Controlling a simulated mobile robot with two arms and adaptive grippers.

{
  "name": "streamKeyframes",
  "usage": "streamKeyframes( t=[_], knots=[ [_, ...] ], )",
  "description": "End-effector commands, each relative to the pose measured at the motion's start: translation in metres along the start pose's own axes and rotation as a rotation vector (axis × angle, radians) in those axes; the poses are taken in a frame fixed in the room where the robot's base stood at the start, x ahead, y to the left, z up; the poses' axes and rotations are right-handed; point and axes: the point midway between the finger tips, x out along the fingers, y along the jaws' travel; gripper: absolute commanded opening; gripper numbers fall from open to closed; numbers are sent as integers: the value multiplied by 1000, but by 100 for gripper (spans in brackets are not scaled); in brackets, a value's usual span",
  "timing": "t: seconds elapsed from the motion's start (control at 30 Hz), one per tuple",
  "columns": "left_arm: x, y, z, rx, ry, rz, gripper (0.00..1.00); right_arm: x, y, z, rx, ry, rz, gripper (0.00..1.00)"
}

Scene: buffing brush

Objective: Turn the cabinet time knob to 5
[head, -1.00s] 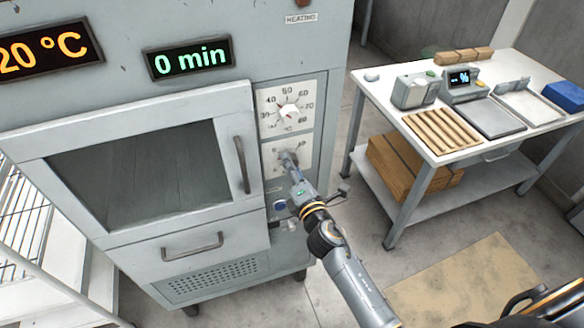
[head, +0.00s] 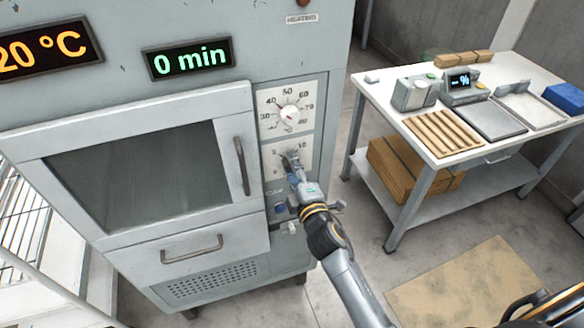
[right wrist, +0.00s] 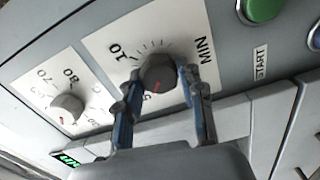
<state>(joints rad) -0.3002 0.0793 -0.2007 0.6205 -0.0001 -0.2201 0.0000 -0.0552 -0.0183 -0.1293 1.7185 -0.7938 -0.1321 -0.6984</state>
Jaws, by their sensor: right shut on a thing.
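The grey cabinet (head: 215,235) fills the left and middle of the head view. Its green minute display (head: 190,60) reads 0 min. The time knob (right wrist: 158,75) is round and dark grey on a white MIN dial; its red mark points to the bottom of the right wrist view, beside what looks like a 5. My right gripper (head: 291,160) is at this lower dial, its blue-grey fingers on both sides of the knob, shut on it; it also shows in the right wrist view (right wrist: 160,82). Part of the dial is hidden by the fingers. My left gripper is not in view.
The temperature knob (head: 289,115) sits just above the time dial. A green button (right wrist: 262,8) marked START is near the dial. The door handle (head: 241,165) stands out left of my right gripper. A white table (head: 440,145) with several items stands right.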

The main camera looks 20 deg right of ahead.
Motion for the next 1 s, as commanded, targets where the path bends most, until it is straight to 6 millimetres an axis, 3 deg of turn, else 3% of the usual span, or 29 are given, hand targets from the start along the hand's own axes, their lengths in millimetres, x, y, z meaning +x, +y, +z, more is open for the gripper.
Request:
streamKeyframes(
  t=[0.37,0.4,0.5,0.83,1.0],
  knots=[
    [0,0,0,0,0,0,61,0,1,1,4,-2,2,7],
    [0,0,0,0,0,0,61,0,1,1,4,-2,2,40],
    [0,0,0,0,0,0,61,0,1,1,4,-2,1,61],
    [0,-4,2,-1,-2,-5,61,-1,0,0,4,0,0,61],
    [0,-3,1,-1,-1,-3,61,-19,-2,0,4,0,-2,61]
  ],
)
